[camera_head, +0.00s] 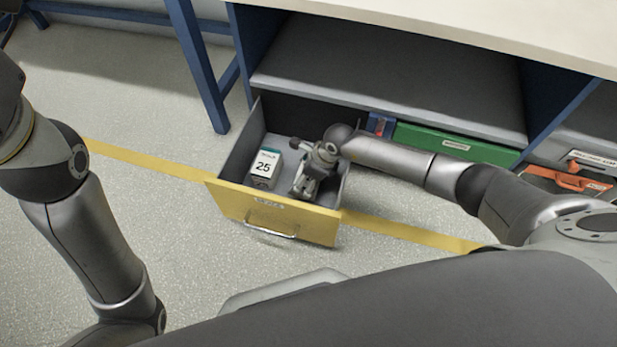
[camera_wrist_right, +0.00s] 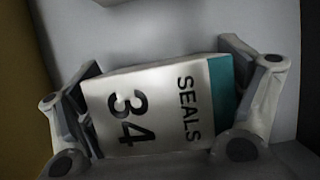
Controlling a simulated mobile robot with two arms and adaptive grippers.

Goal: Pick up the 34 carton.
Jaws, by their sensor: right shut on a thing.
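The 34 carton (camera_wrist_right: 155,108) is white with a teal end and reads "SEALS 34" in the right wrist view. My right gripper (camera_wrist_right: 165,110) has one finger against each end of it and is shut on it. In the head view my right gripper (camera_head: 305,183) points down inside the open drawer, and the 34 carton is hidden there by the gripper. A white carton marked 25 (camera_head: 265,168) stands in the same drawer, to the left of my gripper. My left arm shows at the left, but its gripper is out of view.
The drawer (camera_head: 275,217) has a yellow front with a handle and stands pulled out below the bench (camera_head: 450,28). A green case (camera_head: 455,143) and an orange-handled toolbox (camera_head: 565,180) lie to the right. A blue leg (camera_head: 198,65) stands behind. The floor at left is clear.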

